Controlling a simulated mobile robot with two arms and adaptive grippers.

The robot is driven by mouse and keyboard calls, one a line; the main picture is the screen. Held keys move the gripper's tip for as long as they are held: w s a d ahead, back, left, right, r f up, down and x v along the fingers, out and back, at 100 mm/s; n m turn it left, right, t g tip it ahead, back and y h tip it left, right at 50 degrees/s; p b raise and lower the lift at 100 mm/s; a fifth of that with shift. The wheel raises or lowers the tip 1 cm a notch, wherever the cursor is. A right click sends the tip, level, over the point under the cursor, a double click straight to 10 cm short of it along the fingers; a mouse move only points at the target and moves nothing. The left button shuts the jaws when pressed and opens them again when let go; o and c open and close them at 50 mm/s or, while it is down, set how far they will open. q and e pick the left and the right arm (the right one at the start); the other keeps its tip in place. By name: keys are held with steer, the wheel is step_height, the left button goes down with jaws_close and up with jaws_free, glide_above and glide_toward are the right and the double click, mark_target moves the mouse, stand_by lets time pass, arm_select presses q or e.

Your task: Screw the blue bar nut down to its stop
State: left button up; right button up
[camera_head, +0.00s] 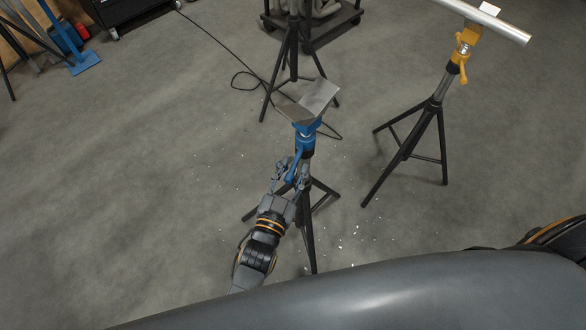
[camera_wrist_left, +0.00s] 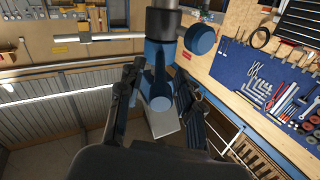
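The blue bar nut (camera_head: 296,166) sits on the post of a tripod stand, under a grey V-shaped head (camera_head: 310,101). In the left wrist view one blue bar (camera_wrist_left: 157,80) points towards me, and another ends in a round tip (camera_wrist_left: 200,39) at the right. My left gripper (camera_head: 289,178) reaches up from below, with its fingers on either side of the near bar. In the left wrist view the fingers (camera_wrist_left: 160,88) stand apart, with gaps seeming to show beside the bar. Contact cannot be told. My right gripper is out of view.
A yellow-topped tripod stand (camera_head: 440,100) at the right carries a silver pipe (camera_head: 490,20). Another black tripod (camera_head: 292,50) and a cart (camera_head: 320,30) stand behind. A black cable (camera_head: 235,60) lies on the floor. Open floor lies to the left.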

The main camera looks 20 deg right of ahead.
arm_select(q)
steer(key=v, duration=1.1)
steer(key=shift+s, duration=0.35)
steer(key=shift+a, duration=0.15)
